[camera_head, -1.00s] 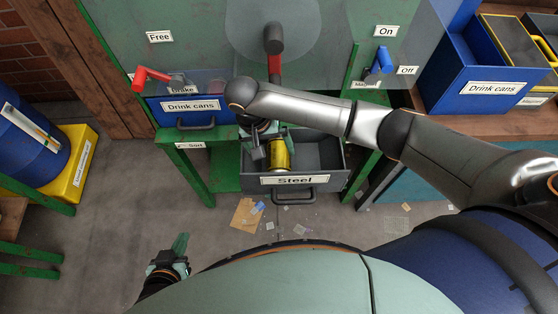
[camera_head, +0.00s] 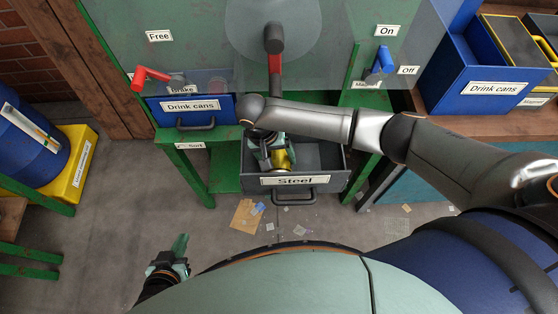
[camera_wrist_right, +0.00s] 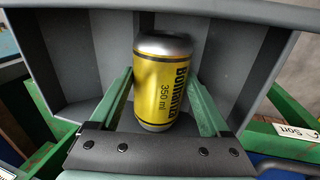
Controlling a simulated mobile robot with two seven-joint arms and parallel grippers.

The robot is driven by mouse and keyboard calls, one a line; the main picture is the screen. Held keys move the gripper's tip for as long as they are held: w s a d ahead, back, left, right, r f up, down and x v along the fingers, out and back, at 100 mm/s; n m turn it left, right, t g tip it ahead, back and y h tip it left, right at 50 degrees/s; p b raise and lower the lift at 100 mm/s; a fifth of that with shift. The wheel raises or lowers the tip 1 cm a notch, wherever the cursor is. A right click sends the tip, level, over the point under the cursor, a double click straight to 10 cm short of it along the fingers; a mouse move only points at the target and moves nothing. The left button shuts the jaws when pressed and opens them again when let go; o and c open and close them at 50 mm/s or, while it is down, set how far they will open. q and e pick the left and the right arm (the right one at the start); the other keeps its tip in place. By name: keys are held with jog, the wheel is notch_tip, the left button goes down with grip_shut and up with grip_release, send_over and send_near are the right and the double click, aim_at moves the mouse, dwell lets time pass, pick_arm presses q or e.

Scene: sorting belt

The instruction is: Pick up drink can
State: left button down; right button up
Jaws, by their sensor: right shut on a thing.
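The drink can is yellow with silver ends and reads "Bonanza 350 ml". In the right wrist view the can (camera_wrist_right: 163,85) sits between the two green fingers of my right gripper (camera_wrist_right: 163,105), inside the grey drawer. In the head view the can (camera_head: 281,160) shows in part below my right gripper (camera_head: 273,156), which is shut on it. My right arm hides part of the can. The grey drawer (camera_head: 325,158) labelled "Steel" stands open around it. My left gripper (camera_head: 180,246) hangs low at the lower left, far from the can; its opening is unclear.
A closed blue drawer (camera_head: 218,107) labelled "Drink cans" lies left of the steel drawer. A red lever (camera_head: 150,75) and a blue lever (camera_head: 382,60) stick out above. A blue "Drink cans" bin (camera_head: 450,90) stands at right. Litter lies on the floor.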

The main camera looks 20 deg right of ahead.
jog(key=c, duration=0.5)
jog(key=shift+r, duration=0.1)
jog(key=shift+c, duration=0.2)
